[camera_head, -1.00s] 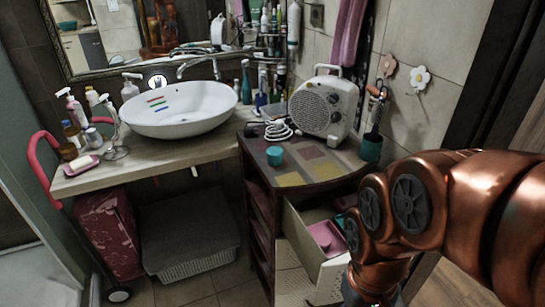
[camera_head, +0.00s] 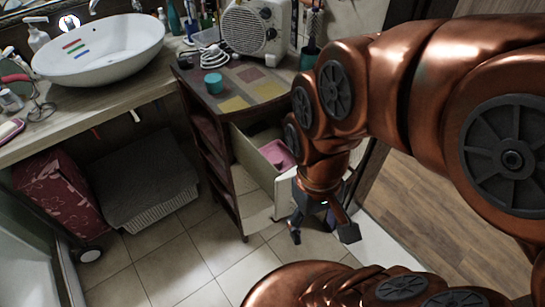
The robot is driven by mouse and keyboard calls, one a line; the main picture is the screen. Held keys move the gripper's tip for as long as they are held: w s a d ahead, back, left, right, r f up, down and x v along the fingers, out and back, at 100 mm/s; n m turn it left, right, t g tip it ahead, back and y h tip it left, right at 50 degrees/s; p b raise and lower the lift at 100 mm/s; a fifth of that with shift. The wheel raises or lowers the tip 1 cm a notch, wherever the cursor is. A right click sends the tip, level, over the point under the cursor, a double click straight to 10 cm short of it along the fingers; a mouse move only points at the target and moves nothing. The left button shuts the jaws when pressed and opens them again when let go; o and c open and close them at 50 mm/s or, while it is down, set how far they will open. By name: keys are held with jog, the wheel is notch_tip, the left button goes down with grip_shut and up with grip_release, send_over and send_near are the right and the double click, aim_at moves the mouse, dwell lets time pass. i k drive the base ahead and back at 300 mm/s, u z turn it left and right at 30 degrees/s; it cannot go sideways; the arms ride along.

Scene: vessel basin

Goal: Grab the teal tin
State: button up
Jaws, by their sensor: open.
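The teal tin (camera_head: 213,84) is a small round tin standing on the patterned top of the dark wooden cabinet (camera_head: 262,98), near its left edge. Nothing touches it. My gripper (camera_head: 322,236) points down in front of the cabinet's open drawer, over the floor. Its two fingers are spread apart with nothing between them. It is lower than the cabinet top and well to the right of the tin.
A white heater (camera_head: 253,24) and a coiled white cable (camera_head: 211,58) sit behind the tin. A teal brush holder (camera_head: 308,59) stands at the cabinet's back right. The open drawer (camera_head: 262,165) holds pink items. A washbasin (camera_head: 98,52) is at left.

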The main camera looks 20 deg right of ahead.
aim_at(213, 83)
jog(key=u, duration=2.1)
jog(key=i, duration=1.05)
jog(key=z, duration=2.05)
